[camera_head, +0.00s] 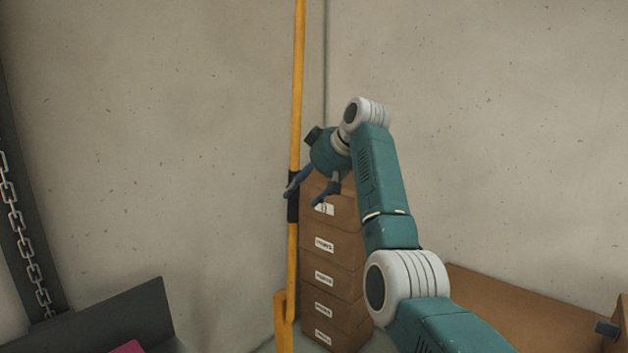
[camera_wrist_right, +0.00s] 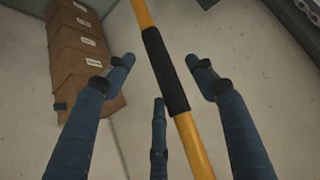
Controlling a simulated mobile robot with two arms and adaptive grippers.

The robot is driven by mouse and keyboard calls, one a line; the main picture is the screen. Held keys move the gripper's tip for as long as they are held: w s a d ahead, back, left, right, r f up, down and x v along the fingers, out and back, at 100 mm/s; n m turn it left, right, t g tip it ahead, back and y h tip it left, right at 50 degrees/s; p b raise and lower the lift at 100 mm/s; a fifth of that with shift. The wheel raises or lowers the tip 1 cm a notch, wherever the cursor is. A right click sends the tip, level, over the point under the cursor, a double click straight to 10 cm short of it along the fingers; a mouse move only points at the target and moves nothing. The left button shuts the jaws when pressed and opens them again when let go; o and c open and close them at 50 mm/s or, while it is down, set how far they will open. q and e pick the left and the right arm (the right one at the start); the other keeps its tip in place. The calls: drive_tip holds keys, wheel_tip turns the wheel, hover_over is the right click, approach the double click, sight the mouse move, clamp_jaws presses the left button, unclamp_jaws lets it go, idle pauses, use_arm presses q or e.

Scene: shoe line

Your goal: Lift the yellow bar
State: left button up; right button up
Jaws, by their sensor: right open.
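The yellow bar (camera_head: 298,90) stands nearly upright in the head view, with a black grip band (camera_head: 292,207) partway along it. My right gripper (camera_head: 308,192) is at the height of this band. In the right wrist view the bar (camera_wrist_right: 190,140) runs at a slant, and its black band (camera_wrist_right: 165,72) shows between the spread fingers of my right gripper (camera_wrist_right: 165,80). The fingers are open and look clear of the band. Whether the bar lies deep between them cannot be told. My left gripper is not in view.
A stack of several brown boxes (camera_head: 337,246) stands just behind my right gripper, near the wall corner. A chain (camera_head: 20,230) hangs on a dark post at the left. A brown panel (camera_head: 520,310) is at the lower right. Bare wall (camera_head: 180,130) lies left of the bar.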

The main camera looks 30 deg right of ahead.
drive_tip(key=v, duration=0.6)
drive_tip(key=shift+s+d+f, duration=0.1)
drive_tip(key=shift+d, duration=0.05)
